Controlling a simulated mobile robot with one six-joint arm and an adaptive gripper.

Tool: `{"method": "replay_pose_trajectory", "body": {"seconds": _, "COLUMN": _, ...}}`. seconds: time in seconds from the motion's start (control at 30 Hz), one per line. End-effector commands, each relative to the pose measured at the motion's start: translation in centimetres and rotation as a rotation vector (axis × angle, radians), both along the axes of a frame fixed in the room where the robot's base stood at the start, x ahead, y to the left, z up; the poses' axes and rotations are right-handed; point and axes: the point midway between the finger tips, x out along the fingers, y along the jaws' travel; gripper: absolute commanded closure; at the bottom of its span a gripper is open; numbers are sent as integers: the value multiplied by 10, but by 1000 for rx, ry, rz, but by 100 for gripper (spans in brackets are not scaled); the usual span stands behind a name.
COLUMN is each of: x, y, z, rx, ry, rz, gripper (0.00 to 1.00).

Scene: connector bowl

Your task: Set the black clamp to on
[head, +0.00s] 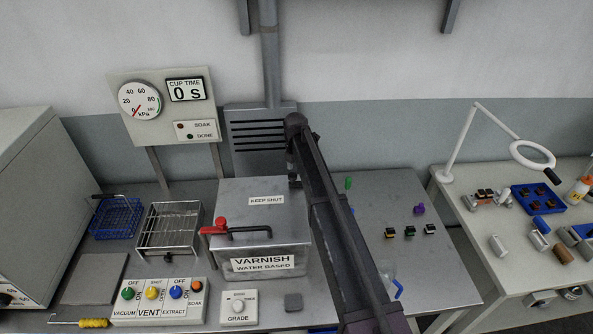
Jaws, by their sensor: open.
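A grey metal box labelled VARNISH WATER BASED (262,264) stands in the middle of the bench with its lid down. My gripper (294,182) appears small and dark at the box's back right corner, apart from the black bar. It is open with nothing visible in it. My arm hides part of the bench right of the box.
A switch panel (160,312) and a GRADE dial box (238,308) stand in front. A wire rack (169,229) and a blue basket (116,218) are left of the box. Small connectors (410,231) lie to the right. A magnifier lamp (532,155) stands on the right table.

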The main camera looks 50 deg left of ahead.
Motion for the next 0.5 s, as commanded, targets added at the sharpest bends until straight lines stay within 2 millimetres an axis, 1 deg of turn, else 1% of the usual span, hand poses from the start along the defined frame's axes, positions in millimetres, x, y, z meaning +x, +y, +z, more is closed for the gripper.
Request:
{"method": "replay_pose_trajectory", "body": {"seconds": 0.03, "x": 0, "y": 0, "z": 5, "rx": 0, "ry": 0, "rz": 0, "gripper": 19}}
{"method": "replay_pose_trajectory", "body": {"seconds": 0.5, "x": 1, "y": 1, "z": 28, "rx": 0, "ry": -2, "rz": -1, "gripper": 19}}
